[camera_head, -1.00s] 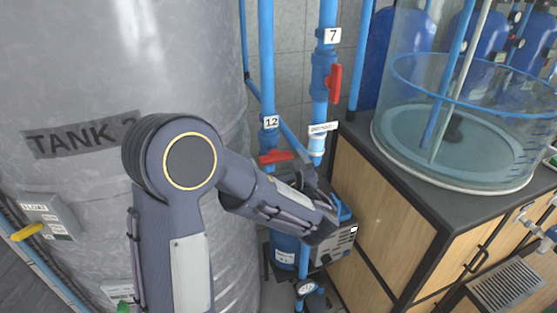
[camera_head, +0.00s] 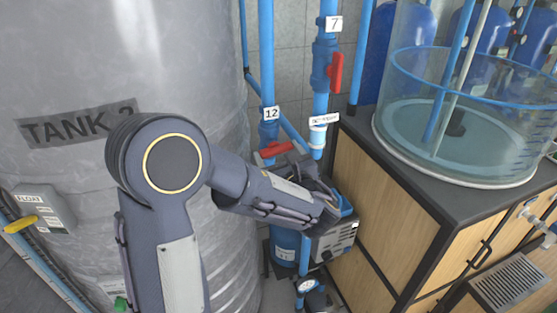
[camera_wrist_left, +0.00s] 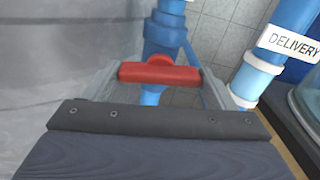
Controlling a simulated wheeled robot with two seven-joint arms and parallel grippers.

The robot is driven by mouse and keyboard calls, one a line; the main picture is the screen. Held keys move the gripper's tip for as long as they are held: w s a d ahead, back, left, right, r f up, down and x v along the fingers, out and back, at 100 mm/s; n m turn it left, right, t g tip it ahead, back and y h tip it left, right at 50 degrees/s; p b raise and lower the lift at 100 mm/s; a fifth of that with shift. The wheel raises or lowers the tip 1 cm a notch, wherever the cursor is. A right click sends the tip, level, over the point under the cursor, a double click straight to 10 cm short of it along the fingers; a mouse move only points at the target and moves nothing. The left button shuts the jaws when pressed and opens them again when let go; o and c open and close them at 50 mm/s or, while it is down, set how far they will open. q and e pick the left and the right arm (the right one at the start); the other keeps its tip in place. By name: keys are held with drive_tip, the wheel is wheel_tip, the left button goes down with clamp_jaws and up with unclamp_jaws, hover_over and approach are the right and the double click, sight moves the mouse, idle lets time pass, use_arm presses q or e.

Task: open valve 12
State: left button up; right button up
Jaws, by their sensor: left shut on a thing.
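Valve 12 has a red lever handle (camera_head: 276,150) on a blue vertical pipe, just below the white tag "12" (camera_head: 271,113) in the head view. The handle lies roughly crosswise to the pipe. My left gripper (camera_wrist_left: 160,74) is shut on this handle, with one grey finger at each end of the red bar in the left wrist view. In the head view my left forearm and wrist hide most of the gripper and the pipe below the valve. My right gripper is not in view.
A large grey tank (camera_head: 70,75) fills the left. Valve 7's red handle (camera_head: 334,72) stands upright on the neighbouring pipe. A "DELIVERY" label (camera_wrist_left: 290,43) sits on that pipe. A wooden cabinet (camera_head: 375,200) with a clear tank (camera_head: 480,120) stands on the right.

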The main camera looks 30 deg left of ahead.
use_arm(q)
drive_tip(key=shift+f+n+b, duration=0.1)
drive_tip(key=shift+n+b, duration=8.2)
drive_tip(key=shift+b, duration=3.8)
drive_tip(key=o, duration=1)
drive_tip(key=v, duration=0.7)
drive_tip(key=shift+s+d, duration=0.25)
drive_tip(key=shift+s, duration=0.05)
